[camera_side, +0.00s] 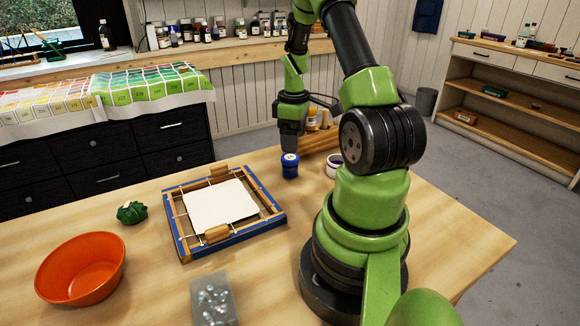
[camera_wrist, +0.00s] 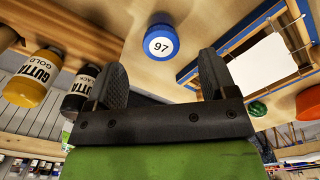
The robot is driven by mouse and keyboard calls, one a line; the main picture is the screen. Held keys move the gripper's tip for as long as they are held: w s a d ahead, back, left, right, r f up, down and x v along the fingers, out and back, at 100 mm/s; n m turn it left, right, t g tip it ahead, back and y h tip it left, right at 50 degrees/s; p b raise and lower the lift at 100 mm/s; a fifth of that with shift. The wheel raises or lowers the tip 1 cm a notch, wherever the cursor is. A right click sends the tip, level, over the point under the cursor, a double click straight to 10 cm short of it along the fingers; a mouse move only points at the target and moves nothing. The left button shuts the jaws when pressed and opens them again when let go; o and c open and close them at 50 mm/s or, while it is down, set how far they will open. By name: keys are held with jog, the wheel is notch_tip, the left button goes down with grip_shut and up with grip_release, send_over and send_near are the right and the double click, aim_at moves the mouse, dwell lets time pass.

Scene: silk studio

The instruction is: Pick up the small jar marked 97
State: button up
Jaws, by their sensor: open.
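The small blue jar (camera_side: 290,169) stands upright on the table, to the right of the wooden frame. In the wrist view its lid (camera_wrist: 161,44) carries a white label reading 97. My gripper (camera_side: 289,148) is directly above the jar in the side view, pointing down, with its tips close to the lid. In the wrist view my gripper (camera_wrist: 161,72) is open and empty, with its two fingers wide apart. The lid lies beyond the fingertips, between their lines. I cannot tell the exact gap in height.
A blue-edged wooden frame (camera_side: 178,227) with white cloth (camera_side: 220,203) lies left of the jar. A white jar (camera_side: 334,166) stands close right. Gutta bottles, gold (camera_wrist: 32,78) and black (camera_wrist: 78,92), are nearby. An orange bowl (camera_side: 81,270) and green bundle (camera_side: 131,212) are farther left.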

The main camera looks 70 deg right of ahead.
aim_at(291, 157)
jog(key=f, duration=0.8)
jog(key=shift+w+f, duration=0.35)
jog(key=shift+w, duration=0.05)
jog(key=c, duration=1)
jog(key=shift+r, duration=0.15)
